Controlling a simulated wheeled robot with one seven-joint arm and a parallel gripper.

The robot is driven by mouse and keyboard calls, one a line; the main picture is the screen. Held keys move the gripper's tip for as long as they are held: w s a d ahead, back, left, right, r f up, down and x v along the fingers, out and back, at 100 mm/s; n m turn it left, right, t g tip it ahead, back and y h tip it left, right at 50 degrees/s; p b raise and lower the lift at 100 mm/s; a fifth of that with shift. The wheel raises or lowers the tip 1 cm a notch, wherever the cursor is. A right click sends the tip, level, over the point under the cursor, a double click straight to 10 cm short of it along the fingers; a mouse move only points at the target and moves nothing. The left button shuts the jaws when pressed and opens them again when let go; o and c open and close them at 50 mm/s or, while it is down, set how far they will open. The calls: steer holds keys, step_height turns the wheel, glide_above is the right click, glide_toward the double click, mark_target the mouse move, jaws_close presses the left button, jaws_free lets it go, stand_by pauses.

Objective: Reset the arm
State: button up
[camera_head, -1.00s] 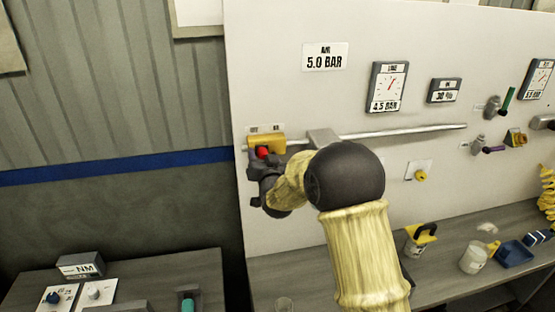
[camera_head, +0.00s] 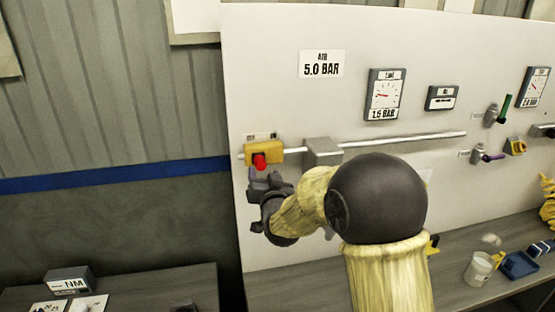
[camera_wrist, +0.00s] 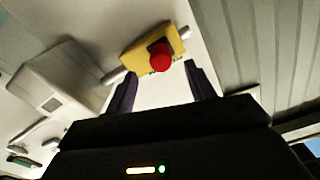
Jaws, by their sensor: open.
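My gripper (camera_head: 262,186) is in front of the white panel, just below a yellow block with a red knob (camera_head: 260,162). In the wrist view my gripper (camera_wrist: 160,88) has its two dark fingers spread apart with nothing between them. The red knob (camera_wrist: 160,57) on the yellow block (camera_wrist: 140,45) shows beyond the fingertips, apart from them. My arm reaches up from the bottom and bends left toward the block.
A grey box (camera_head: 322,152) sits on the rail (camera_head: 400,138) right of the yellow block. The line gauge (camera_head: 385,95) hangs above. Valves with green and purple handles (camera_head: 504,108) are at right. A bench (camera_head: 455,255) with a white cup (camera_head: 478,268) runs below.

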steer(key=s+d+f+g+h, duration=0.2)
steer(key=s+d+f+g, duration=0.25)
steer(key=d+f, duration=0.3)
steer(key=s+d+f+g+h, duration=0.1)
steer(key=s+d+f+g, duration=0.2)
steer(key=s+d, duration=0.2)
steer(key=s+d+f+g+h+b, duration=0.1)
steer(key=s+d+f+g, duration=0.3)
steer(key=s, duration=0.8)
steer(key=s+d+f+g+h+b, duration=0.1)
steer(key=s+d+f+g, duration=0.2)
steer(key=s+d, duration=0.3)
steer(key=s, duration=0.2)
steer(key=shift+s+f, duration=0.2)
steer(key=shift+s, duration=0.2)
